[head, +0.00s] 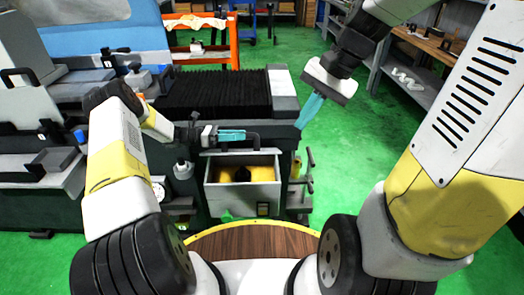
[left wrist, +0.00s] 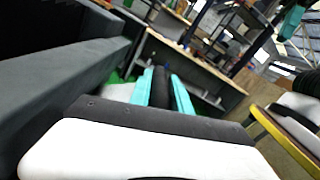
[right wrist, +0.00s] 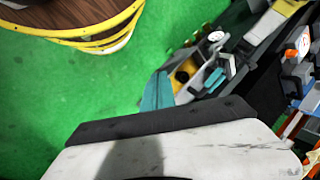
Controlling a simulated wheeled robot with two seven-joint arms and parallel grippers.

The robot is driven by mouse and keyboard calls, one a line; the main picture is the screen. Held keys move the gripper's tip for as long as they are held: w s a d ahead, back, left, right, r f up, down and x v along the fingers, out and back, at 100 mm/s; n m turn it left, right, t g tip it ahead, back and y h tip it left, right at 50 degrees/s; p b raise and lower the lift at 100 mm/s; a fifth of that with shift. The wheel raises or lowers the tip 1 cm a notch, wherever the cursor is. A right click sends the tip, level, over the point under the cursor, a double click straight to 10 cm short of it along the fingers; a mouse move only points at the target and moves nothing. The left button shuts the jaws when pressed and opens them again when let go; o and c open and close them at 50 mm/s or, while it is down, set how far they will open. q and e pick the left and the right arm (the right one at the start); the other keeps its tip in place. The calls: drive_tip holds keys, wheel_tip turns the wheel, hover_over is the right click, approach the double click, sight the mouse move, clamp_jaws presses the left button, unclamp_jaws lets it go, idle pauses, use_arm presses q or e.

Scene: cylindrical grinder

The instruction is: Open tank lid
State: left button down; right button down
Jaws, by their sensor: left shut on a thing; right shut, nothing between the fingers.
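The grey tank (head: 243,200) stands low at the front of the grinder, in the middle of the head view. Its inside shows, with yellow surfaces and a dark round part. The lid (head: 240,152) appears as a thin pale edge raised at the back of the tank, with a dark handle (head: 255,139) above it. My left gripper (head: 232,135) lies level over the tank, pointing right. In the left wrist view its teal fingers are shut on the dark handle bar (left wrist: 160,88). My right gripper (head: 309,112) is shut and empty, apart from the tank, right of the grinder.
The grinder's black bellows (head: 215,92) lie behind the tank. A valve-like fitting (head: 309,170) stands right of the tank. A wooden round surface (head: 250,245) with a yellow rim is in front. Green floor (head: 345,140) is clear on the right; shelves (head: 425,90) stand beyond.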

use_arm(q)
drive_tip(key=shift+a+f, duration=0.1)
drive_tip(key=shift+f, duration=0.1)
use_arm(e)
drive_tip(key=w+f+m+g+y, duration=0.2)
drive_tip(key=w+f+m+y, duration=0.25)
drive_tip(key=f, duration=0.35)
drive_tip(key=w+f+m+g+y, duration=0.2)
drive_tip(key=w+f+m+y, duration=0.1)
drive_tip(key=w+f+m, duration=0.4)
wheel_tip(320, 180, down, 19)
drive_tip(key=w+m+t+y, duration=0.2)
drive_tip(key=m+t+y, duration=0.4)
drive_tip(key=m+y, duration=0.3)
drive_tip(key=shift+m+h, duration=0.35)
drive_tip(key=shift+h, duration=0.3)
drive_tip(key=w+a+r, duration=0.1)
drive_tip(key=a, duration=0.2)
drive_tip(key=w+a+r, duration=0.1)
drive_tip(key=a, duration=0.2)
drive_tip(key=a+r, duration=0.2)
drive_tip(key=shift+w+a, duration=0.4)
drive_tip(key=shift+w+r, duration=0.45)
drive_tip(key=shift+r, duration=0.15)
